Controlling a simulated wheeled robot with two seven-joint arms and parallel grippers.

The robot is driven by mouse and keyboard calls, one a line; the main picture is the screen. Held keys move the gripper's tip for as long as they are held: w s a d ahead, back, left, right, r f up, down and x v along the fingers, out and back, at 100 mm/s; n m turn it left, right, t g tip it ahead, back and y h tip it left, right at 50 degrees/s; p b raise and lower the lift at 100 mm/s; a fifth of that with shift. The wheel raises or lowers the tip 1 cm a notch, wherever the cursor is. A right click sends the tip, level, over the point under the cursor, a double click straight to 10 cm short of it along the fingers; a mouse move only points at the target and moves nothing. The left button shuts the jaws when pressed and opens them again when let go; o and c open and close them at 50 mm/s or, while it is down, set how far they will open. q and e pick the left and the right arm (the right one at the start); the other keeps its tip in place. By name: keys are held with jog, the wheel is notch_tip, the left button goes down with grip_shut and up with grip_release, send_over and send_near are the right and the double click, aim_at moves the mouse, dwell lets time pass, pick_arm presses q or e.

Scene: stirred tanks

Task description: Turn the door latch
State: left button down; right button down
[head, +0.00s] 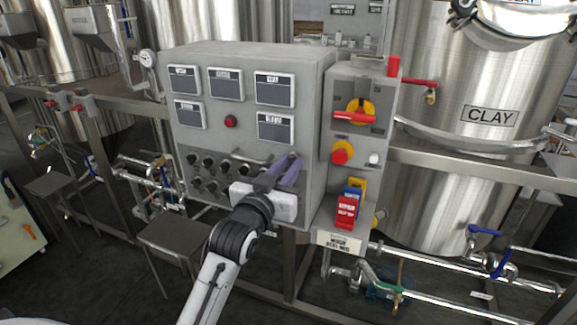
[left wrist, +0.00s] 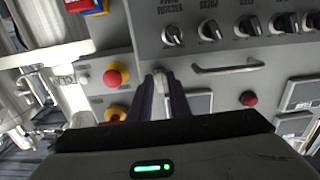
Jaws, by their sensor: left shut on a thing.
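The door latch (left wrist: 160,82) is a small light grey piece near the edge of the grey cabinet door. In the left wrist view it stands between my two dark fingers. My left gripper (head: 284,171) is shut on it at the lower right of the cabinet front (head: 250,118); the gripper also shows in the left wrist view (left wrist: 160,95). In the head view the fingers hide the latch. The cabinet door looks closed. My right gripper is in neither view.
A bar handle (left wrist: 228,68) and rows of black knobs (left wrist: 210,30) lie close to the gripper. To the cabinet's right is a grey box with a red-and-yellow rotary switch (head: 356,113), a red button (head: 342,152) and a red tag (head: 347,210). Steel tanks and pipes stand behind.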

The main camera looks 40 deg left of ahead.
pick_arm(q)
jog(key=c, duration=1.9)
grip_release()
jog(key=shift+o, duration=0.2)
jog(key=b+v, duration=0.1)
jog(key=v, duration=0.9)
jog(key=shift+s+d, duration=0.1)
